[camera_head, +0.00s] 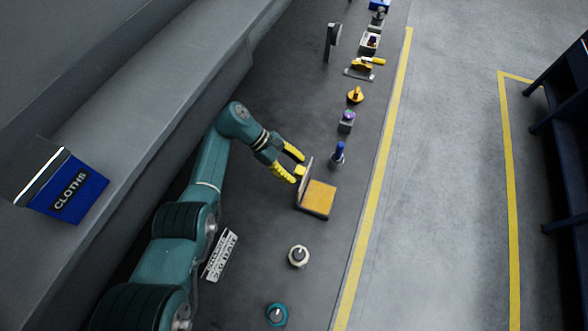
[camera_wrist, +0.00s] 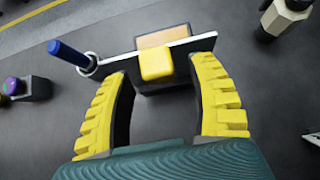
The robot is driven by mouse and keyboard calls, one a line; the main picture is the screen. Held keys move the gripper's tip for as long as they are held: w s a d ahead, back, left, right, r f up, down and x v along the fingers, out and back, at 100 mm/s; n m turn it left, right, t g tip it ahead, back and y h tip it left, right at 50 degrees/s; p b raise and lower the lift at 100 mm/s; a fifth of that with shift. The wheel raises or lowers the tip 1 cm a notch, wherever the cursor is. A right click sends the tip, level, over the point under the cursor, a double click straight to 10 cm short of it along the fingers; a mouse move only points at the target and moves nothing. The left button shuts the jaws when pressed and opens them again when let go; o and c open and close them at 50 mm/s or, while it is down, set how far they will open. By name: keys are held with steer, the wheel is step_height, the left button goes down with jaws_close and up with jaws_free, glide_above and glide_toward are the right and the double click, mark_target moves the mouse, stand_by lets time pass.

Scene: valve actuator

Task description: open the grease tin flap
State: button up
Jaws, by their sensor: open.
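The grease tin (camera_head: 316,198) is a low box with an orange-yellow top face, lying on the dark surface. Its thin flap (camera_head: 305,168) stands raised along the tin's far left edge. In the wrist view the flap (camera_wrist: 120,60) is seen nearly edge-on, with a yellow tab (camera_wrist: 156,65) on my side and the orange face (camera_wrist: 165,38) beyond. My gripper (camera_head: 298,167) is open at the flap's outer side. In the wrist view its yellow fingers (camera_wrist: 160,75) are spread either side of the tab, with gaps visible between them and it.
A blue-topped post (camera_head: 338,154) stands just beyond the tin; it also shows in the wrist view (camera_wrist: 70,55). A pale round knob (camera_head: 298,256) and a teal knob (camera_head: 276,314) are nearer. Several fittings line the far side. A blue CLOTHS box (camera_head: 75,190) is at left.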

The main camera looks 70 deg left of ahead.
step_height(320, 180, up, 9)
steer(key=shift+f, duration=0.1)
stand_by(0.6)
